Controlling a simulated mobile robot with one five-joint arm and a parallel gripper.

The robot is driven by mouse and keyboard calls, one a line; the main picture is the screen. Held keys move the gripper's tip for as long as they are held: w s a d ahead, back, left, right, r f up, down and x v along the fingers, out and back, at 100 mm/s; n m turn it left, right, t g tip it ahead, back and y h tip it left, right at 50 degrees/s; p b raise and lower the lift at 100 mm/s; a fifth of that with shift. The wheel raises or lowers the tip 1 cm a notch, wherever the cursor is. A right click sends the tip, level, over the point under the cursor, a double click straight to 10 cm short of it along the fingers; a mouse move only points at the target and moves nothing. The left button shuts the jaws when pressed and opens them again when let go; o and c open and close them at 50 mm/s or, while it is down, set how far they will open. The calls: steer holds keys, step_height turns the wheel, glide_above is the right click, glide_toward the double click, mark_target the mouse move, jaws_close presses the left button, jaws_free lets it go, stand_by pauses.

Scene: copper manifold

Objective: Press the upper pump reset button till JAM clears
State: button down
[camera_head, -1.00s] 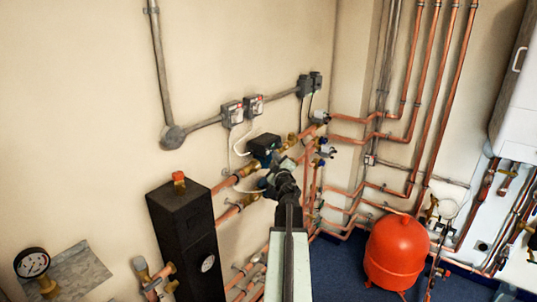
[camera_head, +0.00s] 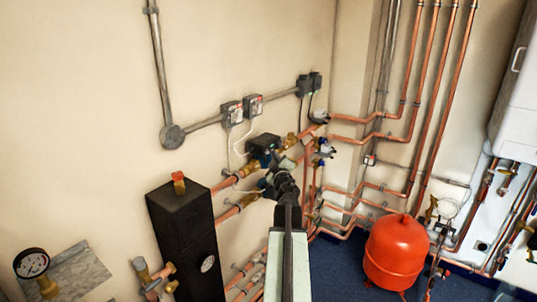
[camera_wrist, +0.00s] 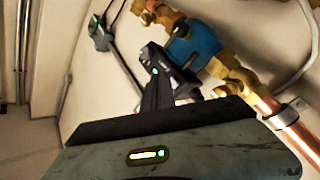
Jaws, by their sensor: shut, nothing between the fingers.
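The upper pump (camera_head: 263,146) has a black head and a blue-green body, on a copper pipe with brass fittings near the wall. My gripper (camera_head: 277,174) is shut and empty, just below and right of that pump in the head view. It covers most of a lower pump. In the wrist view my dark fingers (camera_wrist: 156,88) point up at a pump with a blue body (camera_wrist: 194,44) and brass fittings. A small green light shows by the fingertips. I cannot tell whether they touch the pump, and no reset button or JAM text is readable.
A black upright box (camera_head: 182,235) stands left of my arm. A red tank (camera_head: 396,252) stands on the blue floor at right. Copper pipes (camera_head: 430,120) run along the wall behind. Two wall boxes (camera_head: 243,108) with cables hang above the pumps.

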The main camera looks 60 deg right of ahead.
steer(key=shift+w, duration=0.25)
steer(key=shift+w, duration=0.5)
stand_by(0.6)
steer(key=shift+s, duration=0.85)
steer(key=shift+s, duration=0.1)
steer(key=s, duration=0.5)
stand_by(0.9)
